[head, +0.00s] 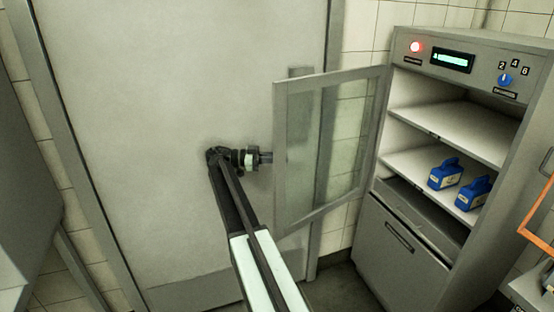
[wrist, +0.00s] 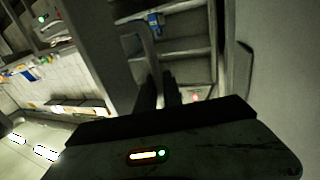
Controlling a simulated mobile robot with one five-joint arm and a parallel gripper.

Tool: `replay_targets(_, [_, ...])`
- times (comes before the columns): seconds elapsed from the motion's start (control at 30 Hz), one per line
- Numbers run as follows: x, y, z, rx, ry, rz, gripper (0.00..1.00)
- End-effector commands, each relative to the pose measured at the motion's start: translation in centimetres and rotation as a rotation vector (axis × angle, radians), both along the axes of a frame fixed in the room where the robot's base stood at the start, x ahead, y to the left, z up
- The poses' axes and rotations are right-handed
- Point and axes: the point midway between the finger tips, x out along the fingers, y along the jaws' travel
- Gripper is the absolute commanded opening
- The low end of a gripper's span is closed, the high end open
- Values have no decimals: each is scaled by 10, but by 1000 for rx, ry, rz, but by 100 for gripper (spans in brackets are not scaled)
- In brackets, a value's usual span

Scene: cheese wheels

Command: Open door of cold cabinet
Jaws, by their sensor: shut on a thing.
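The cold cabinet (head: 440,52) stands at the right in the head view. Its glass door (head: 283,160), with a grey frame, is swung wide out to the left, so the shelves are exposed. My gripper (head: 266,157) is at the free left edge of the door, at mid height. In the wrist view, my gripper's dark fingers (wrist: 158,92) are shut on a grey upright bar, the door's handle (wrist: 146,48). The grip itself is mostly hidden in both views.
Two blue cases (head: 446,174) stand on the lower cabinet shelf (head: 400,160). The panel above has a lit red lamp (head: 415,47) and a blue knob (head: 505,80). A large grey door (head: 180,70) is behind my arm. An orange frame (head: 540,215) is at the right edge.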

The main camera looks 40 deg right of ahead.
Motion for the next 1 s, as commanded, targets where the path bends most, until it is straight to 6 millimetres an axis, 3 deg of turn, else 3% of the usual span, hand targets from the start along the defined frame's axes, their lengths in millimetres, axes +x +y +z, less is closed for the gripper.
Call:
replay_targets(0.07, [2, 1, -1, 3, 0, 7, 0])
replay_targets(0.1, [3, 3, -1, 3, 0, 9, 19])
replay_targets(0.47, [7, 11, 1, 2, 0, 17, 20])
replay_targets(0.57, [7, 12, 10, 2, 0, 17, 20])
replay_targets(0.73, [6, 11, 46, 2, 0, 17, 20])
replay_targets(0.8, [-15, 22, 39, 2, 0, 18, 20])
replay_targets(1.0, [-66, 52, 43, 2, 0, 18, 20])
